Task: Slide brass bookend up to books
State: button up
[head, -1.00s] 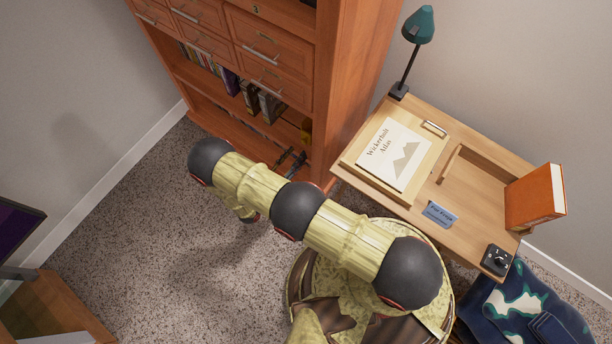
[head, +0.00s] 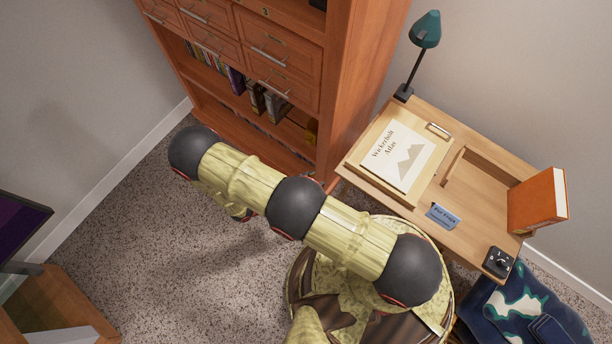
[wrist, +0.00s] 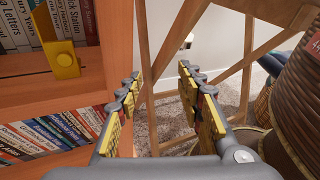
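The brass bookend (wrist: 66,62) shows at the upper left of the wrist view as a yellow-gold piece on a bookcase shelf (wrist: 95,62). Upright books (wrist: 16,24) stand close by; whether it touches them I cannot tell. In the head view my gripper is hidden.
A lower shelf holds a row of books (wrist: 45,135). Wooden desk legs (wrist: 245,80) stand beyond my fingers. Carpet (head: 150,220) left of my arm is clear.

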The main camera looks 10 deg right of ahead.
notch_tip(320, 180, up, 9)
jog(key=s+a+m+g+y+p, duration=0.1)
jog(key=s+m+g, duration=0.1)
jog(key=m+g, duration=0.2)
jog(key=shift+a+m+g+y, duration=0.3)
jog(key=shift+a+m, duration=0.05)
jog(key=shift+m, duration=0.15)
jog(key=shift+r, duration=0.1)
jog(key=t+p, duration=0.3)
jog(key=t, duration=0.9)
send_near(308, 143)
jog(key=d, duration=0.1)
jog(key=shift+m, duration=0.4)
jog(key=b+x, duration=0.1)
jog(key=x, duration=0.3)
jog(key=b+x, duration=0.1)
jog(key=x, duration=0.3)
jog(key=shift+w+a, duration=0.15)
jog(key=shift+w, duration=0.2)
grip_shut()
